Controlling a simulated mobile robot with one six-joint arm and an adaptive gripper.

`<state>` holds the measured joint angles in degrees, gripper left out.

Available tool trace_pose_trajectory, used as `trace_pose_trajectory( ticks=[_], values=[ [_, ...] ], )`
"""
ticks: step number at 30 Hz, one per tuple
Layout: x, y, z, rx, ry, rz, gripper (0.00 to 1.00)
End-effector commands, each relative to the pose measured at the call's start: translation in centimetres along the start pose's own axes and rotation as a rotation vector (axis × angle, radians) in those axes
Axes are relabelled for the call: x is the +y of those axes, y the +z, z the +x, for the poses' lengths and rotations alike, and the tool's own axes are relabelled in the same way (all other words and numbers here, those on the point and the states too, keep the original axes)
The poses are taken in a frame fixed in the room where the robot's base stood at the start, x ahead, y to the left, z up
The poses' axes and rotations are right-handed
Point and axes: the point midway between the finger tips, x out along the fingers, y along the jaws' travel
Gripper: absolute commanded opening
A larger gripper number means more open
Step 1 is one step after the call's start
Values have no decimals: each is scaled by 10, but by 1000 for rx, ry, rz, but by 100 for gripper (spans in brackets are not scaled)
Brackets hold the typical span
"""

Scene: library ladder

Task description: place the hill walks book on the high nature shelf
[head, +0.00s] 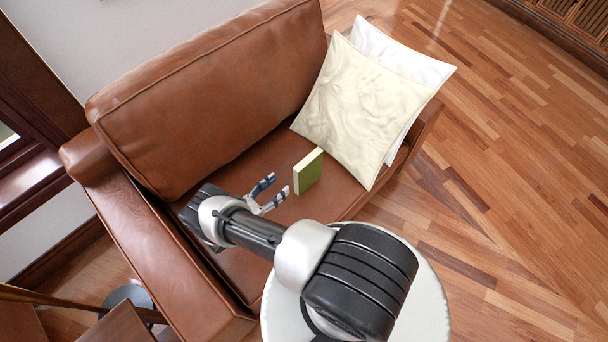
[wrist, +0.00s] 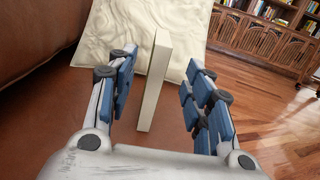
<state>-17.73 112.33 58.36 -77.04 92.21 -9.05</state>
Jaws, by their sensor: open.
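A small book with a green cover (head: 308,171) stands upright on the brown leather seat, in front of the cream cushion. I cannot read a title on it. In the wrist view the same book (wrist: 154,82) shows its pale narrow side, between my two fingers but farther out. My gripper (head: 272,193) is open and empty, just left of the book in the head view, with a small gap between fingertips and book. In the wrist view its blue-padded fingers (wrist: 160,75) are spread on either side of the book. The high nature shelf cannot be made out.
The leather armchair (head: 215,95) has a backrest and a left armrest close to my arm. Cream cushions (head: 355,105) lean at its right end. Bookshelves with cabinets (wrist: 262,35) stand across the open wooden floor (head: 510,190). A wooden piece stands at lower left.

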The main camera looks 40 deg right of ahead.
Motion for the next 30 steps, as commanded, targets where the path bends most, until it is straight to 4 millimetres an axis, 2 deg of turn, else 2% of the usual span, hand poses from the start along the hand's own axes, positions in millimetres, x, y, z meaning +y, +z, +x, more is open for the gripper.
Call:
trace_pose_trajectory(
  ticks=[6,12,20,30],
  values=[
    [-2,0,50,1,-7,-2,47],
    [-2,-1,88,2,-6,0,47],
    [-1,0,108,2,-3,0,47],
    [-4,-1,152,2,-5,0,47]
  ],
)
